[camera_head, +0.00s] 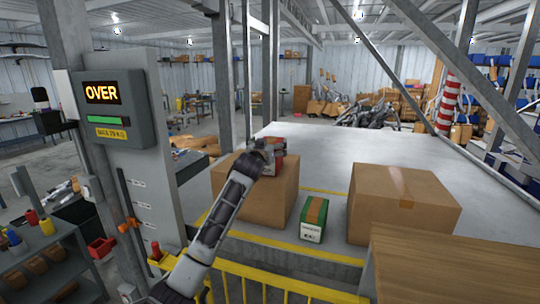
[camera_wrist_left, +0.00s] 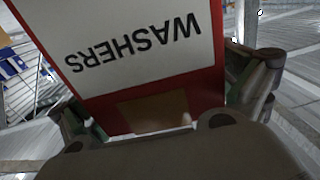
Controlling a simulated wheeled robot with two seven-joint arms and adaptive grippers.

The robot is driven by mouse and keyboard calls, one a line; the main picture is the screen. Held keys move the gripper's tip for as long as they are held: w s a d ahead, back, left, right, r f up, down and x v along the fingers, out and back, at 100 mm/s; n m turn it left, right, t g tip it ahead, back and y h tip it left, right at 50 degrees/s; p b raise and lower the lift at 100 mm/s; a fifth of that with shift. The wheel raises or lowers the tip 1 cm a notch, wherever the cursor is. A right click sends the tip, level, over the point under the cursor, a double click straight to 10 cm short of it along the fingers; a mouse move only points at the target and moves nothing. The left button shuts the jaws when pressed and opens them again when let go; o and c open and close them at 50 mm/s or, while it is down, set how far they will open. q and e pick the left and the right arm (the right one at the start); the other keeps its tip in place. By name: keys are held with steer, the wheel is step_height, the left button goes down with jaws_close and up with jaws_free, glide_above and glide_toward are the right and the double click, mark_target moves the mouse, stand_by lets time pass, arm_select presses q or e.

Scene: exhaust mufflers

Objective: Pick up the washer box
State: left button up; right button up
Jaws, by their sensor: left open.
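The washer box (camera_head: 280,147) is small and red with a pale label, and appears at the top of a large cardboard box. In the left wrist view the washer box (camera_wrist_left: 140,50) fills the upper middle, with "WASHERS" upside down on its white label. My left gripper (camera_head: 266,151) is at the washer box and hides part of it. In the wrist view its open fingers (camera_wrist_left: 165,98) are on both sides of the box's near end. I cannot tell whether they touch it. My right gripper is not in view.
The large cardboard box (camera_head: 255,201) stands under my left gripper. A green and white box (camera_head: 313,219) and another cardboard box (camera_head: 402,202) stand to its right on the grey platform (camera_head: 350,147). A yellow railing (camera_head: 285,283) and a post with an "OVER" display (camera_head: 103,94) are nearer.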

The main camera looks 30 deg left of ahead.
arm_select(q)
steer(key=shift+w, duration=0.15)
steer(key=shift+c, duration=0.3)
steer(key=c, duration=1.7)
